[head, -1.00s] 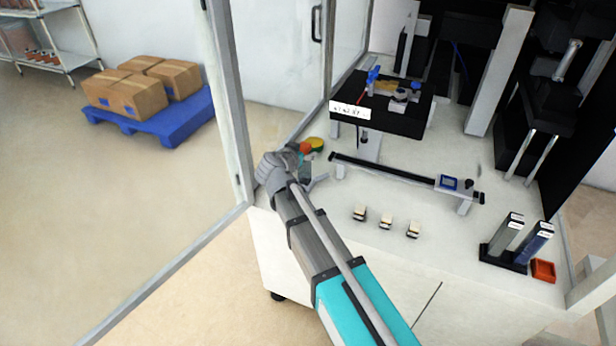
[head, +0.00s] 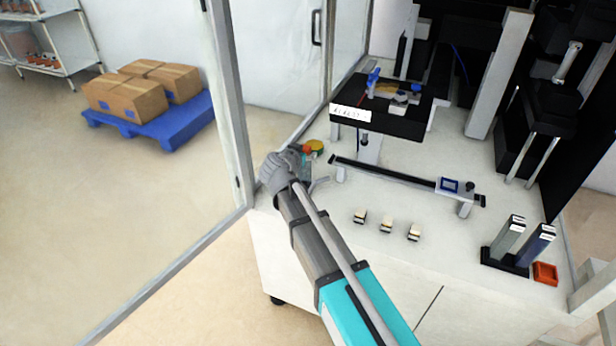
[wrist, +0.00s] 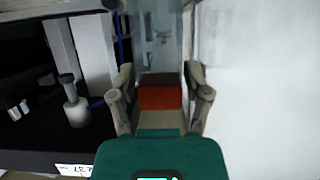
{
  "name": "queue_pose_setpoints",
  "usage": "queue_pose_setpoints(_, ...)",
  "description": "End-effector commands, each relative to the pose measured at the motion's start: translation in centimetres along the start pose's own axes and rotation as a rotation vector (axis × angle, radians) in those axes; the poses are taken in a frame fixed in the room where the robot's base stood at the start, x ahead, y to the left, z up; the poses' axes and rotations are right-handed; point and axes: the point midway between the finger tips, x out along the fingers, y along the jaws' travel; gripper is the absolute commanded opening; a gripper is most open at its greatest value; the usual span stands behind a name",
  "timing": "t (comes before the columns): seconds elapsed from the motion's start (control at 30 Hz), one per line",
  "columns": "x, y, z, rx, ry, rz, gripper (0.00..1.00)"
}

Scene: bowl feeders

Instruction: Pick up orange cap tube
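My gripper (wrist: 160,72) is in the middle of the wrist view, its grey fingers on either side of a clear tube with an orange cap. The orange cap (wrist: 160,98) shows between the fingers, and the clear tube body (wrist: 160,35) runs up from there. In the head view a small orange patch, the cap (head: 307,149), shows beside my gripper (head: 306,165) at the left end of the white worktop. My wrist hides much of the tube there, and its base cannot be made out.
A yellow-green round thing (head: 315,145) is close to the cap. A black raised platform (head: 390,115) with a label stands to the right, and a low black rail (head: 390,173) lies in front of it. Several small pale blocks (head: 387,224) sit on the worktop. A glass door frame (head: 232,110) stands left.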

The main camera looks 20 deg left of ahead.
Motion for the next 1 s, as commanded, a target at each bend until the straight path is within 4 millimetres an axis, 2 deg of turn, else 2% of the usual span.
queue_pose_setpoints(0.03, 0.0, 0.0, 0.0, 0.000, 0.000, 0.000, 0.42)
queue_pose_setpoints(0.27, 0.0, 0.0, 0.0, 0.000, 0.000, 0.000, 0.00)
queue_pose_setpoints(0.73, -0.1, 0.0, -0.3, 0.000, 0.000, 0.001, 0.00)
queue_pose_setpoints(1.0, -0.6, 0.1, -1.6, 0.000, 0.000, 0.001, 0.00)
